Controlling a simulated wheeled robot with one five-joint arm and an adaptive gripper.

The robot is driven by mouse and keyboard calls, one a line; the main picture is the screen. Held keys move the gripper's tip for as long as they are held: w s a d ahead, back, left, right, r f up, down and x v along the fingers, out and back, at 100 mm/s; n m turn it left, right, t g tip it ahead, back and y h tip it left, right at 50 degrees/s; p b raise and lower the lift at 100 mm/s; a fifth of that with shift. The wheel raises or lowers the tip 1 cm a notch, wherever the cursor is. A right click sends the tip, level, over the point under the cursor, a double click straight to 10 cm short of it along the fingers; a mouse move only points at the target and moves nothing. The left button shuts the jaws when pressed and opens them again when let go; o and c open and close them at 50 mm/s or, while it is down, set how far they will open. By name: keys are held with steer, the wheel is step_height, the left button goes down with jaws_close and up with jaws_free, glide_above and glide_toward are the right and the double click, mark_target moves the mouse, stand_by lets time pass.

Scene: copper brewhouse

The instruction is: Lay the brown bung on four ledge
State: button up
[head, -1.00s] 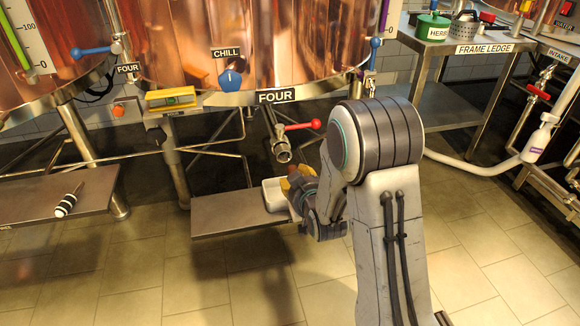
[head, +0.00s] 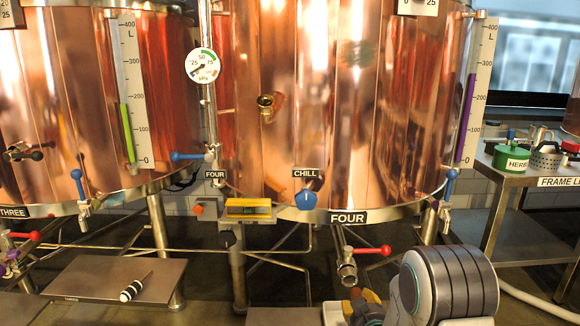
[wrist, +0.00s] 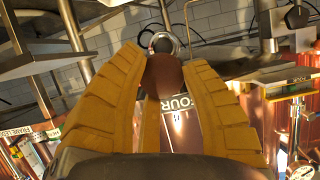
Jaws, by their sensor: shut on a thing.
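The brown bung (wrist: 162,76) is between the two yellow-brown fingers of my gripper (wrist: 168,78) in the wrist view. In the head view my gripper (head: 365,300) is low, under the FOUR plate (head: 348,217) and below the outlet with the red lever. Four's steel ledge (head: 280,317) shows only as a strip at the bottom edge. A white tray (head: 333,313) stands at its right end, close by my gripper and partly cut off. The gap between the bung and the ledge cannot be told.
The red-levered outlet (head: 347,266) juts out just above my gripper. A second ledge (head: 100,280) on the left bears a black-and-white striped tool (head: 135,288). The frame ledge (head: 520,180) with a green herb tin (head: 510,157) is at the right.

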steer(key=f, duration=0.1)
steer(key=s+f+p, duration=0.1)
steer(key=f, duration=0.1)
steer(key=f+p, duration=0.1)
steer(key=shift+s+f, duration=0.25)
steer(key=s+r+p, duration=0.2)
steer(key=r+p, duration=1.7)
steer(key=r, duration=0.1)
steer(key=s+r+p, duration=0.1)
steer(key=r+p, duration=1.8)
steer(key=r, duration=0.1)
steer(key=shift+s, duration=0.4)
steer(key=shift+f, duration=0.15)
